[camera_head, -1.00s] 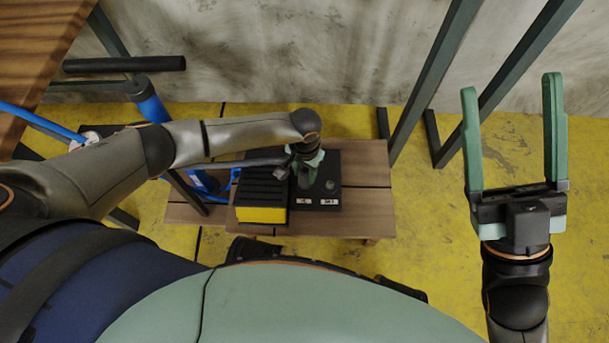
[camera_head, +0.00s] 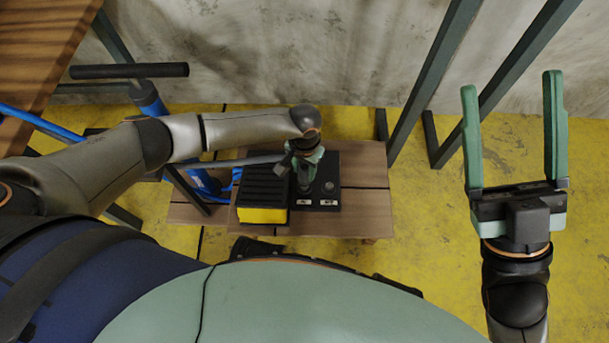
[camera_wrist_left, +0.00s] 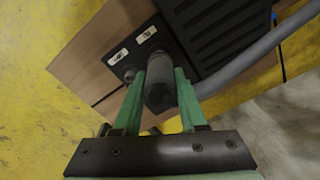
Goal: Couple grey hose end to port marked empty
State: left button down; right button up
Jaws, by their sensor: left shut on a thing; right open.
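The grey hose end (camera_wrist_left: 159,92) is held upright between the green fingers of my left gripper (camera_head: 307,160). In the left wrist view, those fingers (camera_wrist_left: 160,76) are shut on it. It is over the black port panel (camera_head: 329,165), in line with the port beside the pump's ribbed box. I cannot tell whether it touches or is seated on that port. The other port (camera_head: 329,186) is uncovered at the right. Two white labels (camera_wrist_left: 118,57) (camera_wrist_left: 146,35) mark the ports; their writing is too small to read. My right gripper (camera_head: 516,140) is open and empty.
The black and yellow pump box (camera_head: 262,214) stands beside the panel on a low wooden table (camera_head: 366,200). The grey hose (camera_wrist_left: 245,54) runs past the box. A blue hand pump (camera_head: 150,103) stands at the left. Dark metal posts (camera_head: 432,85) rise behind right. Yellow floor is clear at right.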

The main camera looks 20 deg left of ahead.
aim_at(305, 165)
pick_arm(q)
notch_tip(305, 165, up, 5)
jog(key=p, duration=0.3)
jog(key=shift+p, duration=0.35)
dwell(0.4)
